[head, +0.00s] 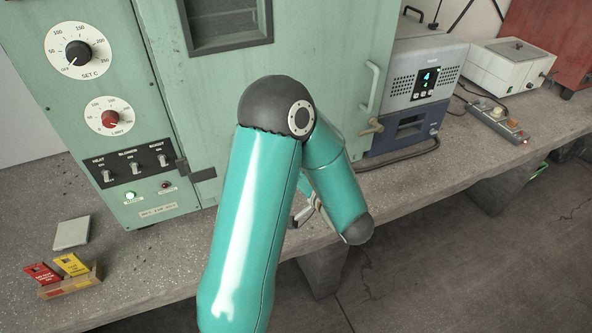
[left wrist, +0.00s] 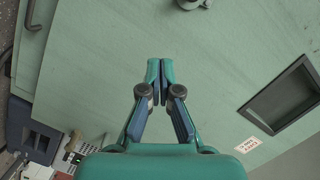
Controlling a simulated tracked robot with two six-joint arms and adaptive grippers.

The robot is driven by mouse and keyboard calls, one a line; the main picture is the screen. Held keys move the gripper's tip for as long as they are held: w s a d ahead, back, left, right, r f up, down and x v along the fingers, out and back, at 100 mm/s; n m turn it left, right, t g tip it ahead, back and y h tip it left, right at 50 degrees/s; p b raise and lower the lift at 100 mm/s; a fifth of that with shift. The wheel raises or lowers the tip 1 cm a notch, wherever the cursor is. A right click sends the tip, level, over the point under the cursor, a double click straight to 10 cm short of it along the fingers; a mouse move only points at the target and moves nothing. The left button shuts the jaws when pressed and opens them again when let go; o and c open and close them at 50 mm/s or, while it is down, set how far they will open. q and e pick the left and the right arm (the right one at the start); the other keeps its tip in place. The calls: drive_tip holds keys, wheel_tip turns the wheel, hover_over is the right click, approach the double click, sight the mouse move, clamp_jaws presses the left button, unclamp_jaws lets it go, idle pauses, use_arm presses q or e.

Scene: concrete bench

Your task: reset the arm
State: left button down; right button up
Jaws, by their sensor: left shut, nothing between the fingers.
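My teal arm with a dark grey elbow (head: 275,105) stands in front of the green oven in the head view, bent at the elbow with the forearm down to the right. In the left wrist view my left gripper (left wrist: 160,75) is shut and empty, its teal fingertips together in front of the flat green oven door (left wrist: 220,75). In the head view the gripper is mostly hidden behind the arm. My right gripper is in neither view.
The green oven door (head: 330,60) appears closed, with a handle (head: 372,88) at its right. A grey-blue instrument (head: 420,85), a white box (head: 518,68) and a power strip (head: 497,120) stand at right. A small box with red and yellow packets (head: 68,282) and a pale block (head: 72,233) sit at left.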

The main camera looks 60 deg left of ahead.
use_arm(q)
drive_tip(key=shift+d, duration=0.65)
